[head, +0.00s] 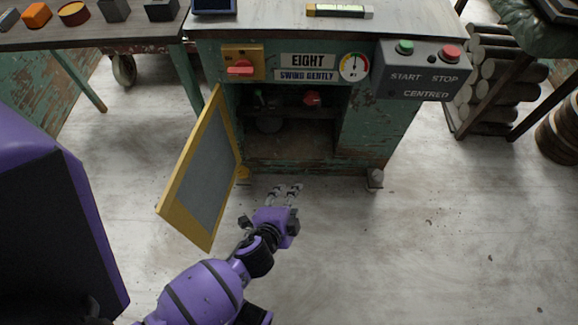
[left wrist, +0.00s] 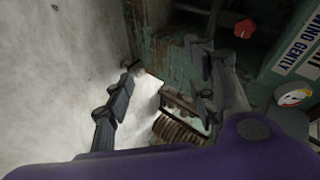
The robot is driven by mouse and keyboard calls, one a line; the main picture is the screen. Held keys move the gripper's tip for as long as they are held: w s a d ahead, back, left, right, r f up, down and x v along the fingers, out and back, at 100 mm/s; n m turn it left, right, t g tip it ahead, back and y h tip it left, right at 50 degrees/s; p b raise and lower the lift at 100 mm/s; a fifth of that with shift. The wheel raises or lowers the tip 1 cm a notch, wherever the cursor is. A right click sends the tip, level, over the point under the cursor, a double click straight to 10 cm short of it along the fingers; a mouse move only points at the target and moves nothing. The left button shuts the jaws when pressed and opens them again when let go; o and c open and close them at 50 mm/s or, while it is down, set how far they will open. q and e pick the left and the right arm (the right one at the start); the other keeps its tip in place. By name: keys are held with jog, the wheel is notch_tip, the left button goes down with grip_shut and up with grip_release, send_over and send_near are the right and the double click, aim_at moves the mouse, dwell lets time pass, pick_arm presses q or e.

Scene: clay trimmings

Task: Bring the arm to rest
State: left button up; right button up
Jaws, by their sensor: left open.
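My left arm reaches up from the bottom of the head view, and its left gripper (head: 286,190) is over the floor in front of the green cabinet (head: 378,140). The gripper is open, with nothing seen between its fingers. It is to the right of the cabinet's open yellow-framed door (head: 208,170) and appears apart from it. In the left wrist view the two dark fingers of the left gripper (left wrist: 168,62) are spread, with pale floor and green cabinet beyond. My right gripper is not in view.
The cabinet's lower compartment (head: 290,150) is open and dark inside. A red switch (head: 240,68), a gauge (head: 354,66) and a start-stop box (head: 412,70) are on its front. Stacked logs (head: 484,80) stand at right. The floor (head: 400,250) right of the arm is clear.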

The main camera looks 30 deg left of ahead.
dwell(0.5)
